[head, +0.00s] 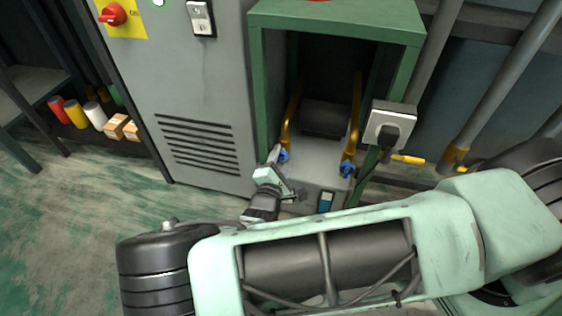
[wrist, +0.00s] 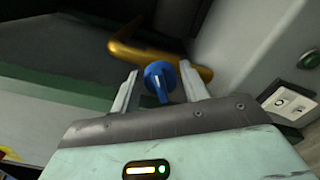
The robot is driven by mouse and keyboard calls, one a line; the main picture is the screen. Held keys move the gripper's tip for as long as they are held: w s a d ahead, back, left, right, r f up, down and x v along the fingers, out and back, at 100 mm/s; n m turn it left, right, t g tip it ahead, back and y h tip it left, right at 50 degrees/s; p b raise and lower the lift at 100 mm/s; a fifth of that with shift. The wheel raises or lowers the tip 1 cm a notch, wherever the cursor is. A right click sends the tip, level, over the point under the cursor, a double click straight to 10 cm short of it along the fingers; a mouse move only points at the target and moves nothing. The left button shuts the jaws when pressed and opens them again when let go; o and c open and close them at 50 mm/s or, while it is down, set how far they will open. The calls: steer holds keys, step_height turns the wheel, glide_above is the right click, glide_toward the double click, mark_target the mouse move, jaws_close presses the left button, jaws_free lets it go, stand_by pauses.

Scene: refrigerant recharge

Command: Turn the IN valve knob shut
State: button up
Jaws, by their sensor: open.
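A blue valve knob (wrist: 160,79) with a flat handle shows in the wrist view between the two pale fingers of my gripper (wrist: 158,68). The fingers are open, one on each side of it, and I see gaps between them and the knob. In the head view my gripper is at the left blue knob (head: 284,155), at the foot of the left yellow pipe (head: 291,112). A second blue knob (head: 347,170) sits at the foot of the right yellow pipe (head: 355,115). I cannot read an IN label on either knob.
A green frame (head: 258,95) surrounds the recess with the pipes. A grey cabinet (head: 190,90) stands to its left. A grey box (head: 390,124) is on the frame's right side. A small panel with a blue screen (head: 326,201) sits low between the knobs.

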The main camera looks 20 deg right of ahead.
steer(key=c, duration=0.7)
steer(key=shift+r+n+p, duration=0.2)
steer(key=shift+n+p, duration=0.3)
steer(key=shift+p, duration=0.35)
steer(key=shift+f+n, duration=0.15)
steer(key=shift+n, duration=0.15)
steer(key=o, duration=0.7)
